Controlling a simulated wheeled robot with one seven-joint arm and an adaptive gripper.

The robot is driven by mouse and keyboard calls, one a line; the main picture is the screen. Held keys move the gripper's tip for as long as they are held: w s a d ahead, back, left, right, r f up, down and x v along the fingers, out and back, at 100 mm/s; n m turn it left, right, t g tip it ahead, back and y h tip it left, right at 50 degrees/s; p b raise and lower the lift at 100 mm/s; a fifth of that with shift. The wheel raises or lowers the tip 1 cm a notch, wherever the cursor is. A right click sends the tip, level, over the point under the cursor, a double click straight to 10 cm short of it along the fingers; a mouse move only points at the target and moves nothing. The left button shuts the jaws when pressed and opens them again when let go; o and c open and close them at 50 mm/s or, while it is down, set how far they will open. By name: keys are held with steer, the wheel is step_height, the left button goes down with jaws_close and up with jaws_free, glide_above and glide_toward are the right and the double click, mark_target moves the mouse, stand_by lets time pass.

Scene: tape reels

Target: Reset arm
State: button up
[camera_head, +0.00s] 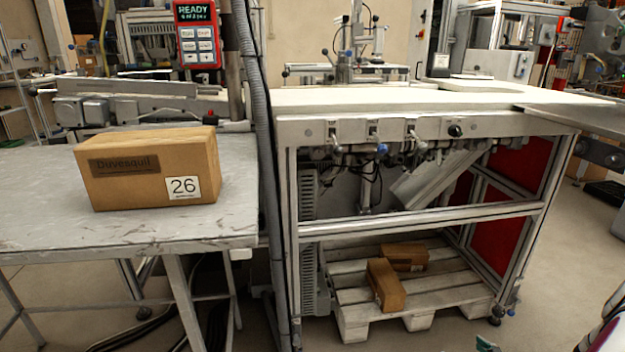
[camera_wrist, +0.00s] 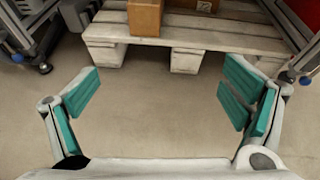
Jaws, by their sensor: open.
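My gripper (camera_wrist: 160,100) is open and empty in the wrist view, with its teal finger pads spread wide above the bare floor. The near edge of a pallet (camera_wrist: 185,36) lies beyond the fingertips, apart from them. In the head view, only a small dark and teal bit of my gripper (camera_head: 485,344) shows at the bottom edge, right of centre. Most of my arm is out of the head view.
A cardboard box marked 26 (camera_head: 140,190) sits on the left metal table (camera_head: 40,215). Two cardboard boxes, one in front (camera_head: 386,285) and one behind (camera_head: 404,257), lie on the pallet (camera_head: 455,302) under the framed workbench (camera_head: 420,209). A grey hose stands between the tables. The floor before the pallet is clear.

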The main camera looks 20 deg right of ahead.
steer(key=w+a+r+n+y, duration=0.3)
steer(key=w+a+r+n, duration=0.1)
steer(key=r, duration=0.3)
steer(key=w+a+r+n+y, duration=0.3)
steer(key=w+a+r, duration=0.1)
steer(key=r, duration=0.4)
steer(key=w+a+r+n+y, duration=0.3)
steer(key=w+a+r+n, duration=0.15)
steer(key=r, duration=0.25)
steer(key=s+a+r+n+g+y, duration=0.2)
steer(key=a+r+n+g, duration=0.35)
steer(key=a+r, duration=0.55)
steer(key=s+a+r+n+g+y, duration=0.15)
steer(key=a+r+n+g, duration=0.5)
steer(key=a, duration=0.65)
steer(key=s+a+r+n+g+h, duration=0.1)
steer(key=s+a+r+n+h, duration=0.1)
steer(key=s+a+r+n, duration=0.4)
steer(key=s+a+r+n+g+h, duration=0.1)
steer(key=s+a+n+h, duration=0.15)
steer(key=s, duration=0.55)
steer(key=s+d+r+n+h, duration=0.15)
steer(key=s+n+h, duration=0.4)
steer(key=s, duration=0.85)
step_height(320, 180, up, 36)
steer(key=d+t+p, duration=0.1)
steer(key=t+p, duration=0.3)
steer(key=p, duration=3)
steer(key=shift+t+p, duration=0.35)
steer(key=shift+t, duration=0.05)
